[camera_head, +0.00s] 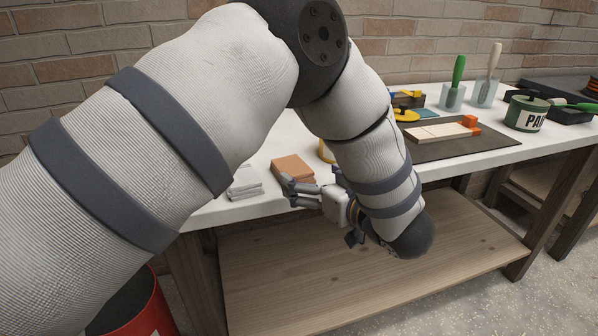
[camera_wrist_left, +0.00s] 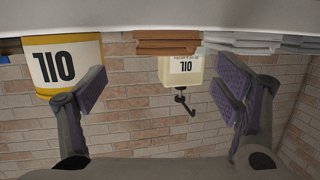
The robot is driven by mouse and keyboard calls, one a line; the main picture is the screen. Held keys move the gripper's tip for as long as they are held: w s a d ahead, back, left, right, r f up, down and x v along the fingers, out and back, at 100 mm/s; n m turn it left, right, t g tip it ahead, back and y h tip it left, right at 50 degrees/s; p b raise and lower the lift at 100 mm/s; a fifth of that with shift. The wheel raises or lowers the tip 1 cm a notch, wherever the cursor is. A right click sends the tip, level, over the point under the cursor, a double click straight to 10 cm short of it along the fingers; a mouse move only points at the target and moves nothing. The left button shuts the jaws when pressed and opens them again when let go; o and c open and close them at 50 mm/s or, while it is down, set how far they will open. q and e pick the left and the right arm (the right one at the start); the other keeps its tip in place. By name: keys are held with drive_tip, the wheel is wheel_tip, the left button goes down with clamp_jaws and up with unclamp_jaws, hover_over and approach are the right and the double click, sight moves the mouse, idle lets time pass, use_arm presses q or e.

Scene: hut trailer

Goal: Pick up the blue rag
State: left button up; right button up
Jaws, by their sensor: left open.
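No cloth shows as plainly blue. A folded pale grey stack (camera_head: 243,183) lies at the table's near left corner, partly behind my arm. In the left wrist view, which is upside down, a blue-grey folded stack (camera_wrist_left: 242,42) lies beside an orange-brown one; I cannot tell if it is the blue rag. A flat teal piece (camera_head: 426,113) lies farther back on the table. My left gripper (camera_head: 290,192) is open and empty, at the table's front edge by the orange-brown stack (camera_head: 293,167). It also shows in the left wrist view (camera_wrist_left: 163,87).
A yellow and white oil can (camera_wrist_left: 62,65) and a cream one (camera_wrist_left: 182,70) stand on the table (camera_head: 225,212). A dark mat (camera_head: 465,147) with wooden pieces, cups with brushes and a green paint can (camera_head: 525,114) are at the right. The lower shelf (camera_head: 370,270) is bare.

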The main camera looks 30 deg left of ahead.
sight(294, 169)
use_arm(q)
drive_tip(key=x, duration=0.6)
drive_tip(key=shift+s+a+f, duration=0.15)
drive_tip(key=shift+a, duration=0.2)
drive_tip(key=shift+d, duration=0.1)
drive_tip(key=shift+c, duration=0.9)
drive_tip(key=c, duration=1)
